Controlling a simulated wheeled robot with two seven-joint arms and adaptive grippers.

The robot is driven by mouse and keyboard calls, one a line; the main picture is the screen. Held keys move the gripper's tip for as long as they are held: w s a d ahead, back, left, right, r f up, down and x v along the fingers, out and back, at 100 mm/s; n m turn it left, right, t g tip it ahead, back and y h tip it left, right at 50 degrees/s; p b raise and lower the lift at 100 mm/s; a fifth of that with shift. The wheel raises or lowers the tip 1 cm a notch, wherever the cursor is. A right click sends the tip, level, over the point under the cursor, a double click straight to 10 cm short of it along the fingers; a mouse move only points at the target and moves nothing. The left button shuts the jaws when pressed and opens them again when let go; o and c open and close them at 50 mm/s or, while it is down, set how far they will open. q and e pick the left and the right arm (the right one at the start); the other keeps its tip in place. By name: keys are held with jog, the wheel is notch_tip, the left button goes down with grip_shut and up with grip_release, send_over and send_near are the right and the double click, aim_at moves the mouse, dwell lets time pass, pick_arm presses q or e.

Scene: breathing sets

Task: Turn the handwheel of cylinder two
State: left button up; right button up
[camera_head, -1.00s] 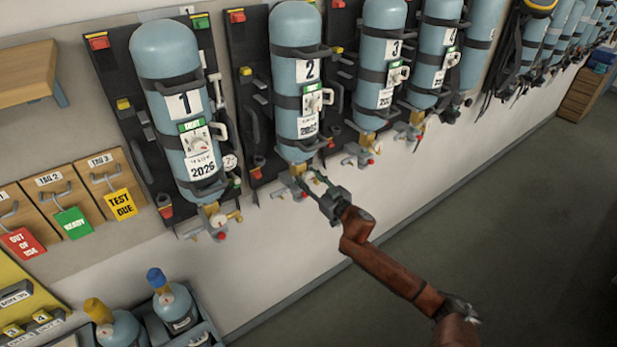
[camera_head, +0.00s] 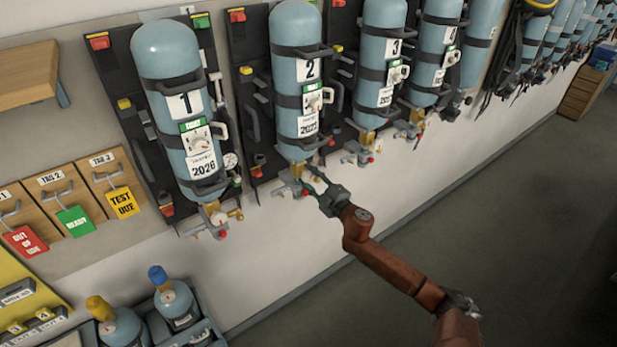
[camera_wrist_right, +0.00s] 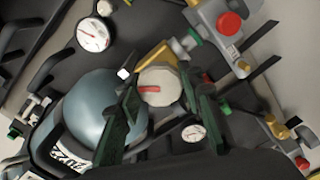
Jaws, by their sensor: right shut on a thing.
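Cylinder two (camera_head: 297,75) is a pale blue bottle with a "2" label, strapped upright to a black wall panel. Its valve (camera_head: 297,172) is at the bottom end. My right gripper (camera_head: 313,174) reaches this valve from the lower right. In the right wrist view the handwheel (camera_wrist_right: 160,86) is a round cream knob with a red mark. It lies between the two dark green fingers of my right gripper (camera_wrist_right: 165,95), which are shut on it. In the head view the fingers partly hide the handwheel. My left gripper is not in view.
Cylinder one (camera_head: 168,55) hangs to the left, cylinder three (camera_head: 383,45) to the right. A pressure gauge (camera_wrist_right: 95,35) and a red knob (camera_wrist_right: 229,22) show near the fingers.

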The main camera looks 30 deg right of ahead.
jog(key=n, duration=0.5)
jog(key=shift+f+n, duration=0.1)
jog(key=shift+n, duration=0.2)
jog(key=n+b, duration=0.1)
jog(key=n, duration=1)
jog(key=shift+n, duration=0.4)
jog(key=n, duration=0.5)
jog(key=shift+n+p, duration=0.3)
jog(key=n+p, duration=0.1)
jog(key=n, duration=0.4)
jog(key=n+p, duration=0.3)
jog(key=n, duration=0.2)
jog(key=shift+d+n, duration=0.1)
jog(key=shift+n, duration=0.3)
jog(key=n+p, duration=0.2)
jog(key=n, duration=0.3)
jog(key=shift+p, duration=0.35)
jog(key=n+p, duration=0.2)
jog(key=n, duration=0.3)
jog(key=shift+n+p, duration=0.35)
jog(key=shift+n, duration=0.05)
